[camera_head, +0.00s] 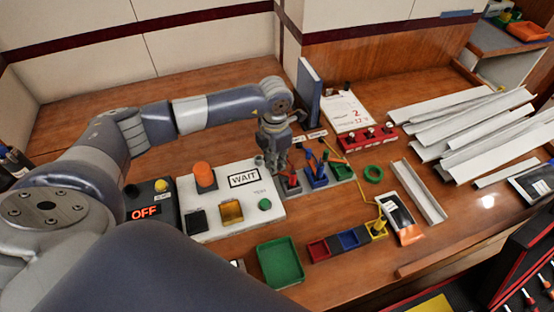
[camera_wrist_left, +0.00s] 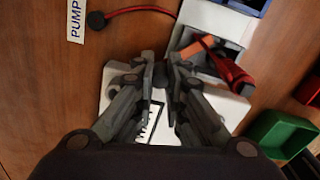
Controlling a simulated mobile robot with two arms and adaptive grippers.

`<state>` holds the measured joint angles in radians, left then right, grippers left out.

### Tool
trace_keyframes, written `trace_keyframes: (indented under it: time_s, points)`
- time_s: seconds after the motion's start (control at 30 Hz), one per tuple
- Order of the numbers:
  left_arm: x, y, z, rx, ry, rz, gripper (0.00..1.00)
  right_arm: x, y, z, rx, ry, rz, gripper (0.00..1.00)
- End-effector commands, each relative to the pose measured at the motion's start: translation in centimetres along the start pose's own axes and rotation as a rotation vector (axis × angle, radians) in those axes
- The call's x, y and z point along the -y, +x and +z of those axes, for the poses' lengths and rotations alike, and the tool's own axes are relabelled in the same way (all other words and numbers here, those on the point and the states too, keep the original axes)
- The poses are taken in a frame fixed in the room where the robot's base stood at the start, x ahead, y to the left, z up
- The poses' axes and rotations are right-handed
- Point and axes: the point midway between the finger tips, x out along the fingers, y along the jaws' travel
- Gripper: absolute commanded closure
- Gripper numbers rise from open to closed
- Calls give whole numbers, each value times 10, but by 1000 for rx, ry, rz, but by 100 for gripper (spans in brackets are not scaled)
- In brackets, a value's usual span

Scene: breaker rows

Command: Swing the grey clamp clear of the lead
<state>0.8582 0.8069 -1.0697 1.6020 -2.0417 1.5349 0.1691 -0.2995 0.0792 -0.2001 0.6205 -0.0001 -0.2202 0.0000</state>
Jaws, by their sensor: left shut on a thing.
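My left gripper (camera_head: 277,158) reaches down at the left end of the row of coloured levers. In the left wrist view the gripper (camera_wrist_left: 166,72) is shut on a small dark grey piece, which looks like part of the grey clamp (camera_wrist_left: 163,76); the fingers hide most of it. A thick red lead or plug (camera_wrist_left: 232,72) lies just right of the fingers, in a pale holder beside an orange-red block (camera_wrist_left: 203,50). I cannot tell whether the clamp touches it. My right gripper is not in view.
Blue (camera_head: 316,177) and green (camera_head: 341,170) units stand to the right. A green tray (camera_head: 278,264) lies in front. A thin red cable (camera_wrist_left: 140,10) runs near a PUMP label.

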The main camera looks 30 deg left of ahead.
Motion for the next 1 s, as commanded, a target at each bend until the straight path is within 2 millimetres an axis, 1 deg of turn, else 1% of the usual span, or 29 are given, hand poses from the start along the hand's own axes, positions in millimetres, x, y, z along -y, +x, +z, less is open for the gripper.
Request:
trace_keyframes:
  time_s: [0.2,0.4,0.97,1.0]
  points:
    - [2,-1,-3,3,-127,1,100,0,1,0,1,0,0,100]
    - [4,-1,-5,2,-192,1,100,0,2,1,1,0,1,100]
    - [4,-2,-5,3,-220,2,100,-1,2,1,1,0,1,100]
    - [4,-2,-5,3,-219,1,79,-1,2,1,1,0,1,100]
